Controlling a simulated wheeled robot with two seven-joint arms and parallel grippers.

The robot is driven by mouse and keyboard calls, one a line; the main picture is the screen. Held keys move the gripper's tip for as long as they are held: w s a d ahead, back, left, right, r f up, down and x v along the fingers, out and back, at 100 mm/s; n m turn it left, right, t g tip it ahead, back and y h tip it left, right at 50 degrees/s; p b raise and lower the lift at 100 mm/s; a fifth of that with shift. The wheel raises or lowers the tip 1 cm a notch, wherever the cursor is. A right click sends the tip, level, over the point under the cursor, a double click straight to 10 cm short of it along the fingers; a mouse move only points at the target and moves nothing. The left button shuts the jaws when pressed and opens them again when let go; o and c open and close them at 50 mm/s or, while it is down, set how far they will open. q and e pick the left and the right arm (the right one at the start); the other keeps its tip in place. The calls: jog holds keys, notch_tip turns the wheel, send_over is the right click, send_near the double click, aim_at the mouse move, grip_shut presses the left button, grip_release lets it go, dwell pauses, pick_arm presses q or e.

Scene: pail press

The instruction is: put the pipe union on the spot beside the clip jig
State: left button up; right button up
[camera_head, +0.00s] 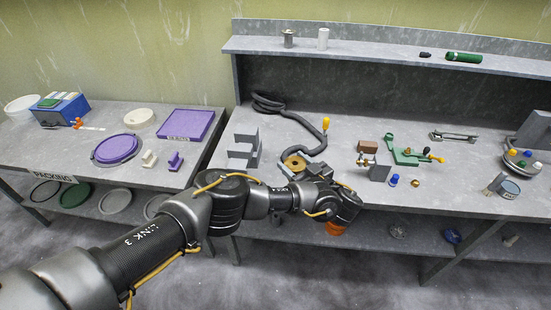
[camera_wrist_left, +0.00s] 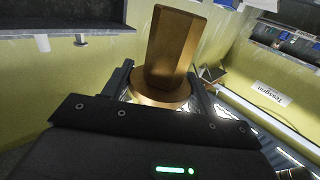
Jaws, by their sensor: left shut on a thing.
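The pipe union appears to be the brass piece with a hexagonal body and round flange (camera_wrist_left: 170,50), held between the two fingers of my left gripper (camera_wrist_left: 163,88) in the left wrist view. In the head view its brass round part (camera_head: 294,162) shows at the tip of my left gripper (camera_head: 304,171), over the bench. I cannot tell whether it touches the bench top. A grey stepped bracket (camera_head: 243,150) stands left of it, and a green fixture with a yellow knob (camera_head: 408,156) lies to the right. I cannot tell which is the clip jig. The spot is not distinguishable. My right gripper is not in view.
A brown block (camera_head: 368,147), a blue knob (camera_head: 394,180) and a wrench (camera_head: 453,136) lie to the right. A shelf (camera_head: 390,52) runs along the back.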

pick_arm(q)
jog(key=shift+v, duration=1.25)
jog(key=shift+w+d, duration=0.1)
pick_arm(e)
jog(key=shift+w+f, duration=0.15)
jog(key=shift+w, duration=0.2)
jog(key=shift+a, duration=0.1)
pick_arm(q)
jog(key=shift+d+f, duration=0.1)
jog(key=shift+d, duration=0.2)
jog(key=s+d+f+m+t+h+b, duration=0.2)
jog(key=s+m+t+h+b, duration=0.25)
jog(key=h, duration=0.25)
jog(key=s+a+r+m+h+b, duration=0.1)
jog(key=a+r+h+b, duration=0.1)
jog(key=a, duration=0.4)
jog(key=s+a+r+m+h+b, duration=0.1)
jog(key=a+r+m+h+b, duration=0.1)
jog(key=a+r+b, duration=0.2)
jog(key=a+b, duration=0.2)
jog(key=a, duration=0.1)
jog(key=shift+r, duration=0.3)
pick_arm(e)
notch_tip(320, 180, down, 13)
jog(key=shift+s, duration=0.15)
